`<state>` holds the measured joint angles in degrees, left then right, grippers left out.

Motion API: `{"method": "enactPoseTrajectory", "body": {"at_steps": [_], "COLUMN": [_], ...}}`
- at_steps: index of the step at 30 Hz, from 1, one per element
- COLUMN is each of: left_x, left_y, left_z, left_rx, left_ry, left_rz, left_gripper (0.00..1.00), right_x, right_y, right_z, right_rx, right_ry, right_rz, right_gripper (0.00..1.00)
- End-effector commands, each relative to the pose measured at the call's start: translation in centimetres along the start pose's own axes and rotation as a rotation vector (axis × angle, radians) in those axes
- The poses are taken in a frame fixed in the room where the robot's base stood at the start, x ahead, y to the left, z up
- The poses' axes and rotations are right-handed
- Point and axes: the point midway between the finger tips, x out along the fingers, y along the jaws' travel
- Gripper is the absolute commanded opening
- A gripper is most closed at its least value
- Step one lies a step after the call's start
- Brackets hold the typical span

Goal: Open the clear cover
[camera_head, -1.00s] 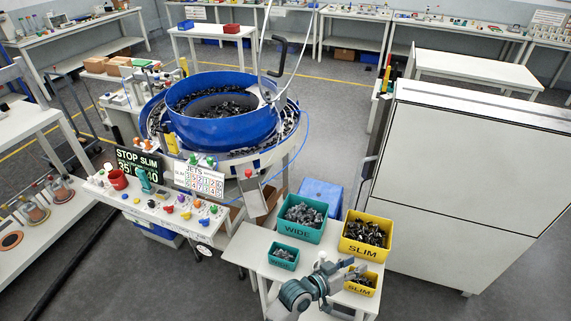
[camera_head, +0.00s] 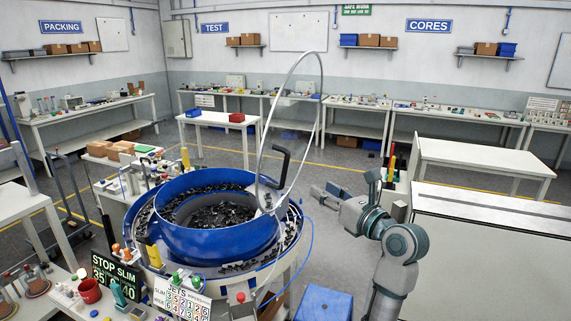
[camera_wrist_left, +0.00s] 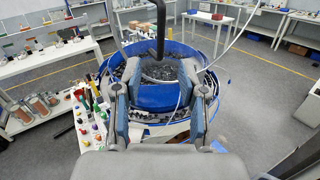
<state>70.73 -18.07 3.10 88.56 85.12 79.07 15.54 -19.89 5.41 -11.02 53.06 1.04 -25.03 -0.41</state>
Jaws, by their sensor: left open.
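The clear cover (camera_head: 318,95) is a see-through disc with a pale hoop rim. It stands steeply raised at the right side of the blue bowl (camera_head: 217,240). Its black handle (camera_head: 281,166) sticks out from the disc low in the hoop. My left gripper (camera_head: 323,193) is open and empty, to the right of the cover and handle, pointing left towards them. In the left wrist view the handle (camera_wrist_left: 160,30) shows upright beyond the open fingers (camera_wrist_left: 155,80), apart from them. The bowl lies behind the fingers there. My right gripper is not in view.
The bowl holds many dark small parts. A control panel with a STOP SLIM display (camera_head: 115,278) and a JETS card (camera_head: 182,298) stands in front. A white cabinet (camera_head: 490,250) is at the right. A blue box (camera_head: 320,304) sits below my arm.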

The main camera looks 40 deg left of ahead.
Motion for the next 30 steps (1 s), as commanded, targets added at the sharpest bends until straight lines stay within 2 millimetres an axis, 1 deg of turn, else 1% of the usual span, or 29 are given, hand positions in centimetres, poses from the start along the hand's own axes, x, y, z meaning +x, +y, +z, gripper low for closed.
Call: {"method": "enactPoseTrajectory", "body": {"at_steps": [2, 5, 8, 15, 18, 21, 24, 30], "left_x": [0.1, 1.3, 3.5, 9.8, 12.1, 13.9, 15.5, 17.1], "left_y": [-0.1, -0.2, 0.0, 0.1, 0.0, -0.1, -0.2, -0.4], "left_z": [0.1, -0.1, -0.3, -0.7, -0.8, -0.7, -0.8, -0.8], "left_rx": [-0.015, -0.019, -0.018, -0.018, -0.017, -0.016, -0.016, -0.016], "left_ry": [0.035, 0.049, 0.051, 0.052, 0.051, 0.047, 0.048, 0.043], "left_rz": [-0.012, -0.013, -0.01, -0.008, -0.007, -0.008, -0.009, -0.01], "left_gripper": [0.41, 0.41, 0.41, 0.41, 0.41, 0.41, 0.41, 0.41], "right_x": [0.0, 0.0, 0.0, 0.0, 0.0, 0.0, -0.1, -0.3], "right_y": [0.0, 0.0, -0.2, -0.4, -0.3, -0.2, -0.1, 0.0], "right_z": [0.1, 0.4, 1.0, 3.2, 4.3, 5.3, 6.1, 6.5], "right_rx": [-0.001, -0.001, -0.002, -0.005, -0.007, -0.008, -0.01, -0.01], "right_ry": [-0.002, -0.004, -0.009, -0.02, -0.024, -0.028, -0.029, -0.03], "right_rz": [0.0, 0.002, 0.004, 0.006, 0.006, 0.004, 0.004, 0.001], "right_gripper": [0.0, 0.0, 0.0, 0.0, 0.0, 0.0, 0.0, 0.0]}}
